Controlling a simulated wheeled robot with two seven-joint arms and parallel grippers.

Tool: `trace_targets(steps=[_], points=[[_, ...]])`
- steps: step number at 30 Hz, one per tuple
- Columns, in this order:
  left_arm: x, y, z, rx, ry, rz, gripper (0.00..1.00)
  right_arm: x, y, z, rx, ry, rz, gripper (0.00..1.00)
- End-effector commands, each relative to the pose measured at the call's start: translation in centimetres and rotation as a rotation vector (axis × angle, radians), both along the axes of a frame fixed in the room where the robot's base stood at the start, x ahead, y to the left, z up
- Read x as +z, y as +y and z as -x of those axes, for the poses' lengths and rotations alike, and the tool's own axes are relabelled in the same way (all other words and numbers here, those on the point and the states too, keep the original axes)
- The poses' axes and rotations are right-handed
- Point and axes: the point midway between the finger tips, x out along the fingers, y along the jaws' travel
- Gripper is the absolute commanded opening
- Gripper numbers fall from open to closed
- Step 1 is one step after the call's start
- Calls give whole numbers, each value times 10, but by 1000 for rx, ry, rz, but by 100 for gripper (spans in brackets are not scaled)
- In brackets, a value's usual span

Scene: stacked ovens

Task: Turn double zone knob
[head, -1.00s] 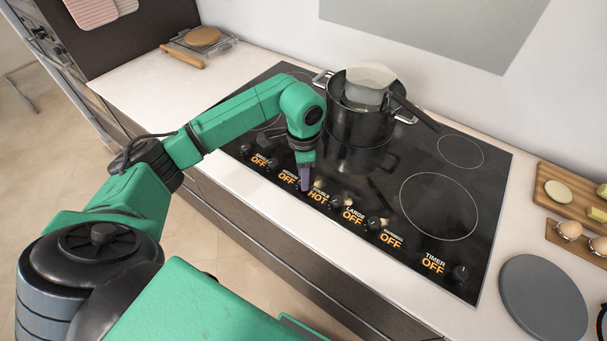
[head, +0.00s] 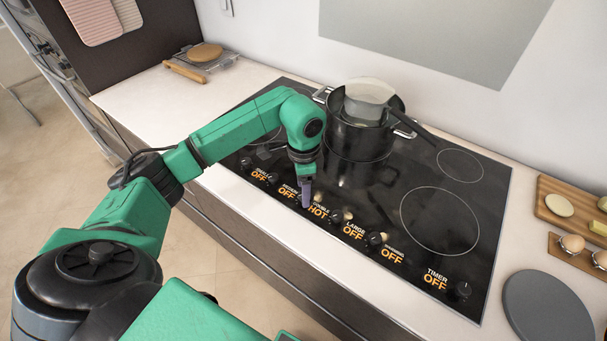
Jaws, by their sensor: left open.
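The black glass cooktop (head: 410,262) has a row of knobs with orange labels along its front edge. The double zone label reads HOT (head: 318,211), while the other labels I can read say OFF. My left gripper (head: 307,200) points down at the knob row, just left of the HOT label, and is open. It hides part of the panel there, so I cannot tell whether it touches a knob. A dark knob (head: 336,216) shows just right of the HOT label. My right gripper is not in view.
A black pot (head: 358,137) with a smaller pan in it stands at the back of the cooktop, its handle pointing right. A grey round board (head: 548,308) and a wooden board with food (head: 556,222) lie at the right. The left counter (head: 150,100) is mostly clear.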

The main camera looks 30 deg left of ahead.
Motion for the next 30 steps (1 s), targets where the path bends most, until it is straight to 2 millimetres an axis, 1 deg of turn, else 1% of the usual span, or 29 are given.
trace_targets(steps=[2,5,9,12,15,19,30], points=[[11,0,-1,-1,-5,0,65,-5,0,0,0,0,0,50],[34,0,-2,-1,-8,0,65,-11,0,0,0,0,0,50],[77,0,-1,0,-10,1,65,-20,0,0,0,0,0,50],[110,1,-1,1,-9,-1,65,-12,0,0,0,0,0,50],[131,1,-1,1,-7,-2,65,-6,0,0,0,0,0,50],[140,1,0,1,-4,-1,65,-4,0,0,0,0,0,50],[139,1,0,1,-3,1,65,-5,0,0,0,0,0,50]])
